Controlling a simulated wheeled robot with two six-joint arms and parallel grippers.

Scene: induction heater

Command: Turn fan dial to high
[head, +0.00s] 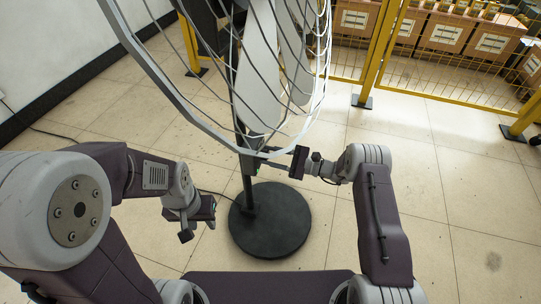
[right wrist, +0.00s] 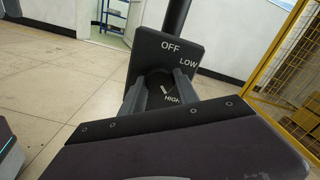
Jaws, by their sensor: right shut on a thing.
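The fan's control panel (right wrist: 150,52) is a dark plate on the fan pole, marked OFF, LOW and HIGH in white. The dark fan dial (right wrist: 158,82) sits low on the panel, and a white mark on it shows close to the word HIGH. My right gripper (right wrist: 160,88) is shut on the dial, one finger on each side. In the head view my right gripper (head: 275,163) reaches the pole from the right, below the fan cage (head: 235,100); the dial is not clear there. My left gripper (head: 197,224) is open and empty, left of the fan base.
The round black fan base (head: 270,220) stands on the tiled floor (head: 440,215). A yellow mesh fence (head: 425,95) runs behind the fan, with boxes (head: 445,33) beyond it. A white wall is at the left. The floor at the right is clear.

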